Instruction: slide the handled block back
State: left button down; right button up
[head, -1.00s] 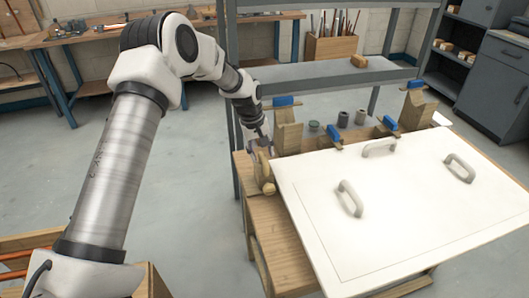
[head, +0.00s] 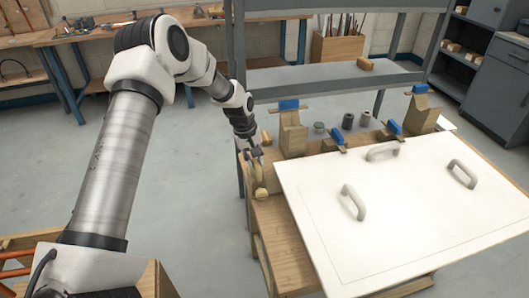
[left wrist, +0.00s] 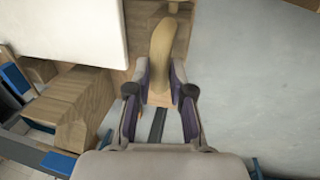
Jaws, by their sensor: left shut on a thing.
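The handled block, a tan wooden piece with a rounded grip (head: 260,182), sits at the left end of the wooden bench, left of the white panel. In the left wrist view its curved handle (left wrist: 163,45) rises between the fingers, over a block partly hidden below. My left gripper (head: 254,157) is over the block's far end. In the left wrist view the left gripper (left wrist: 159,78) has its fingers on both sides of the wood, shut on it. My right gripper is not in view.
A white panel (head: 390,215) with several grey handles covers most of the bench. Wooden blocks with blue-topped clamps (head: 291,132) and small cups (head: 347,121) stand behind it. A grey shelf frame (head: 300,77) rises behind the bench.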

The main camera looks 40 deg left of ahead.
pick_arm(q)
jog(key=shift+f, duration=0.1)
jog(key=c, duration=1)
grip_release()
jog(key=shift+s, duration=0.1)
jog(key=shift+c, duration=0.2)
jog(key=shift+s+a, duration=0.1)
jog(key=shift+a, duration=0.15)
notch_tip(320, 180, up, 12)
jog(key=s+a, duration=0.1)
jog(key=shift+s+a, duration=0.3)
jog(key=shift+s, duration=0.1)
jog(key=shift+f, duration=0.15)
